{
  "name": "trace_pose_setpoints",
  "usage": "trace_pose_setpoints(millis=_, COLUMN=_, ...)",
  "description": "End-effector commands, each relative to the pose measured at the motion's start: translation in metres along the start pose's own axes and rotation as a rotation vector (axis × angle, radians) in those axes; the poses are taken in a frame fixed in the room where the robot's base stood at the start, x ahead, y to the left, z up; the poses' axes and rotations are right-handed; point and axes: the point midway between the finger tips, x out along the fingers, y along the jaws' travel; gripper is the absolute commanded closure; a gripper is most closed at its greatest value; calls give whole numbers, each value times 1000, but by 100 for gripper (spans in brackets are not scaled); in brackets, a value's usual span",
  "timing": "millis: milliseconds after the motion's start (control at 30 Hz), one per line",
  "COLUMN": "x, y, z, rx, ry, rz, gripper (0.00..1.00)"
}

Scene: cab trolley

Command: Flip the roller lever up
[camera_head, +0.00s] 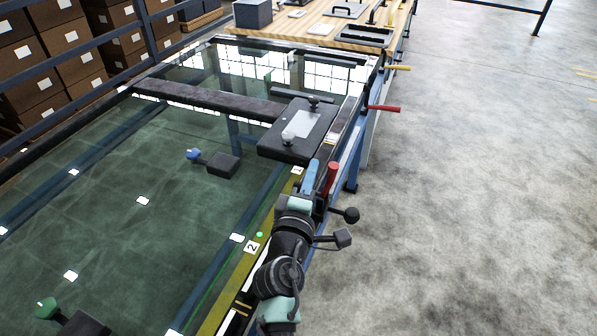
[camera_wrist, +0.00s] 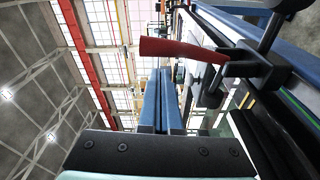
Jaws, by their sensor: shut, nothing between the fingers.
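A red-handled lever (camera_head: 332,178) stands steeply up at the table's right edge, just right of my gripper. In the wrist view a red handle (camera_wrist: 183,50) on a dark pivot bracket lies close to my fingers. Another red lever (camera_head: 384,107) sticks out sideways farther along the edge, with a yellow lever (camera_head: 397,68) beyond it. No label shows which is the roller lever. My gripper (camera_head: 311,177) has blue fingers pressed together and empty; they also show in the wrist view (camera_wrist: 162,98). I cannot tell whether they touch the near red handle.
A dark carriage with a pale plate (camera_head: 305,123) sits on the glass table (camera_head: 110,190) ahead. A wooden bench (camera_head: 300,25) stands at the far end. The floor at right (camera_head: 490,200) is clear.

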Motion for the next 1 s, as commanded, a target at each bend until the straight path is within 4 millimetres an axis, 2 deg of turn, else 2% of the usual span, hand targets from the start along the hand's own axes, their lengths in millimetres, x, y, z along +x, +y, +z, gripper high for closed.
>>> trace_pose_setpoints(millis=200, x=-5, y=2, z=14, rx=-1, ry=0, rz=1, gripper=100)
trace_pose_setpoints(millis=1000, x=-7, y=1, z=20, rx=66, ry=2, rz=11, gripper=100)
